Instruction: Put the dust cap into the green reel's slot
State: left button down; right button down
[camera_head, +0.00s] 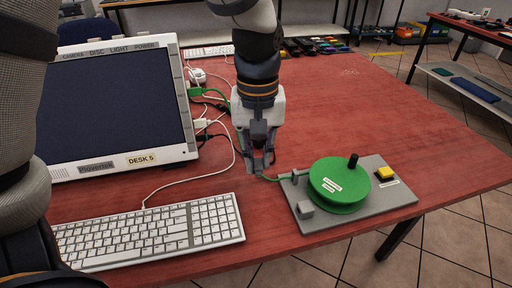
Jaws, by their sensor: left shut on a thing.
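The green reel (340,182) sits on a grey base plate (393,200) at the right of the red desk. It has a white label and a black knob (353,160). My left gripper (261,168) points down just left of the plate, low over the desk. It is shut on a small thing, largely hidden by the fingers. A thin green piece (270,179) shows at the fingertips and runs toward the plate's left edge. I cannot make out the dust cap or the reel's slot clearly. My right gripper is not in view.
A monitor (115,100) and a white keyboard (150,231) fill the left of the desk. White and green cables (205,92) lie behind the gripper. The desk behind the reel is clear.

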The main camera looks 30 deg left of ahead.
pick_arm(q)
jog(key=d+f+n, duration=0.1)
jog(key=n, duration=0.2)
jog(key=s+f+n, duration=0.1)
jog(key=f+n, duration=0.1)
jog(key=n, duration=0.1)
jog(key=s+d+f+n, duration=0.1)
jog(key=f+n, duration=0.1)
jog(key=n, duration=0.2)
jog(key=shift+s+d+f, duration=0.15)
jog(key=shift+d+f, duration=0.1)
jog(key=shift+d, duration=0.05)
jog(key=f+n, duration=0.1)
jog(key=n, duration=0.1)
jog(key=s+f+n, duration=0.1)
jog(key=n, duration=0.2)
jog(key=s+d+f+n, duration=0.1)
jog(key=n, duration=0.2)
jog(key=shift+s+f, duration=0.2)
jog(key=shift+f, duration=0.1)
jog(key=shift+s+f+n, duration=0.15)
jog(key=shift+f+n, duration=0.05)
jog(key=shift+n, duration=0.4)
jog(key=shift+s+f+n, duration=0.15)
jog(key=shift+f+n, duration=0.05)
jog(key=shift+n, duration=0.4)
jog(key=shift+w+d, duration=1.55)
jog(key=shift+w, duration=0.25)
jog(key=shift+w+d, duration=0.75)
jog(key=shift+w, duration=0.1)
